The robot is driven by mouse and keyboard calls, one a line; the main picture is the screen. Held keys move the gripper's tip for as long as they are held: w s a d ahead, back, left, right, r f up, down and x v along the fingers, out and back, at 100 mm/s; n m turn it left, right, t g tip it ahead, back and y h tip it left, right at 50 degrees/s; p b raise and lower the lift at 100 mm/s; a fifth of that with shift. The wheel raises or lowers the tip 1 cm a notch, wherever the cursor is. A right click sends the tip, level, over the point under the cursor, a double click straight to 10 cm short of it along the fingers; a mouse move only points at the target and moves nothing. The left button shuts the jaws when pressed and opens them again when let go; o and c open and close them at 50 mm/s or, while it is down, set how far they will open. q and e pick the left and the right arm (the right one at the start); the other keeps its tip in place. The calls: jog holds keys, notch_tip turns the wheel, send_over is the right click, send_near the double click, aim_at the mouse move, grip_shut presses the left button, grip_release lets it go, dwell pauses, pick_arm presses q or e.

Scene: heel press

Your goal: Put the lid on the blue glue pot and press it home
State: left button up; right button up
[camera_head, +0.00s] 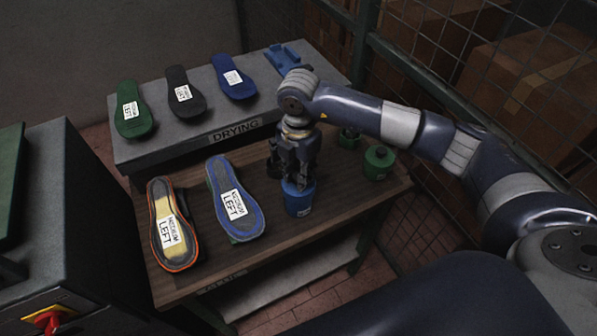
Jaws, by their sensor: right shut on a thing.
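The blue glue pot (299,204) stands upright on the brown wooden table, towards its right half. My right gripper (298,183) points straight down over the pot and is shut on the lid at the pot's top. The fingers hide most of the lid, so I cannot tell whether it is fully seated or still slightly raised. My left gripper is not in view.
A green pot (378,162) stands right of the blue one, with another partly hidden behind my arm. Two soles, orange-edged (166,255) and blue (229,222), lie left. Several soles lie on the grey drying shelf (215,148) behind. A mesh fence (425,70) stands at right.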

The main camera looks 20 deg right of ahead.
jog(key=shift+f, duration=0.15)
dwell(0.3)
jog(key=shift+f+b, duration=0.25)
jog(key=shift+b, duration=0.2)
jog(key=shift+f+b, duration=0.45)
jog(key=shift+f, duration=0.05)
jog(key=shift+f+b, duration=0.5)
jog(key=shift+f, duration=0.05)
jog(key=shift+f+b, duration=0.65)
jog(key=shift+f, duration=0.1)
dwell(1.7)
jog(key=o, duration=0.9)
jog(key=shift+c, duration=0.2)
